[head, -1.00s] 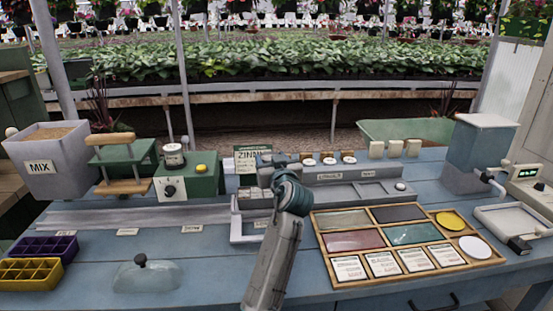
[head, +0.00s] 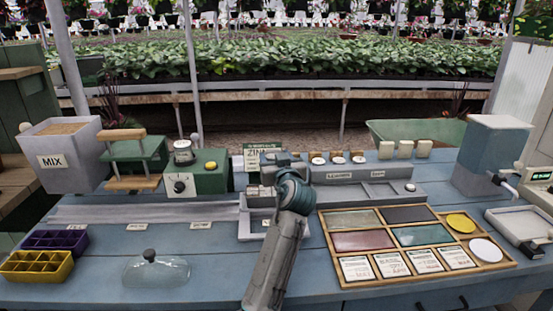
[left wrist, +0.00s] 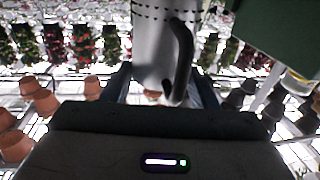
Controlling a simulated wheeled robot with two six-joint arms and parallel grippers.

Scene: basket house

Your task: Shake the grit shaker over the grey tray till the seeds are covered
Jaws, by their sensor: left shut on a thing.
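My left gripper (head: 283,165) is above the middle of the bench, at the end of my arm, which comes up from the bottom of the head view. In the left wrist view it is shut on a pale cylinder with a dark curved handle and rows of small holes, which looks like the grit shaker (left wrist: 152,45). In the head view my gripper and wrist hide most of it. A grey tray with cells (head: 257,193) sits in a pale frame just left of and below my gripper, partly covered by my arm. Its seeds are too small to tell. My right gripper is out of view.
A wooden sorter box (head: 412,266) with coloured panels lies to the right. A glass cover (head: 156,271), purple tray (head: 54,240) and yellow tray (head: 36,267) lie at left. A grey mix bin (head: 62,155) and a green dial box (head: 197,180) stand behind.

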